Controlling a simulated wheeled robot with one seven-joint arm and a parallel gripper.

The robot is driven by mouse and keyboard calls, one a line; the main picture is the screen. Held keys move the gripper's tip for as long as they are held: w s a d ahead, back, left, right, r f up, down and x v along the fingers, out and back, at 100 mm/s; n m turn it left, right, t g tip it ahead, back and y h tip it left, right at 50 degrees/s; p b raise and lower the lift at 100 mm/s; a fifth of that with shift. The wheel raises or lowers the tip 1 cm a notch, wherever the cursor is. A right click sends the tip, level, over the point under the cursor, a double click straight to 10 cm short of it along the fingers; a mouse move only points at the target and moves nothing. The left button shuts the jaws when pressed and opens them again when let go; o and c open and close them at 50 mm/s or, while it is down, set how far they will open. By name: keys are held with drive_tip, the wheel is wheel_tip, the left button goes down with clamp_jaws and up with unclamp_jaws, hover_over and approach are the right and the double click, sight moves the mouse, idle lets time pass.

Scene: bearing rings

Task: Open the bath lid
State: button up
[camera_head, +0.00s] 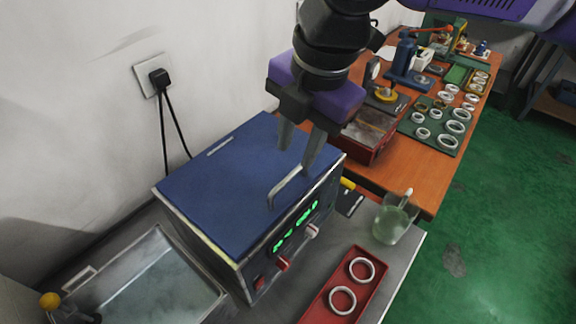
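The bath's blue lid (235,180) lies closed and flat on top of the box-shaped bath (262,265), which has a green display and red and grey knobs on its front. A metal handle (284,186) stands up near the lid's front right edge. My gripper (297,163) points down just above the lid near the upper end of the handle. Its two grey fingers are spread apart with a gap between them. I cannot tell whether a fingertip touches the handle. The inside of the bath is hidden by the lid.
A red tray (324,312) with two metal rings and a glass beaker (390,222) stand on the bench in front of the bath. A sink (155,286) is at left. A red box (368,148) and a ring mat (428,134) are on the wooden table behind.

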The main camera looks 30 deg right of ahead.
sight(288, 178)
drive_tip(key=f, duration=0.2)
drive_tip(key=w+f, duration=0.1)
drive_tip(key=f, duration=0.4)
drive_tip(key=shift+w+a, duration=0.2)
drive_tip(key=shift+a, duration=0.05)
clamp_jaws()
idle(1.1)
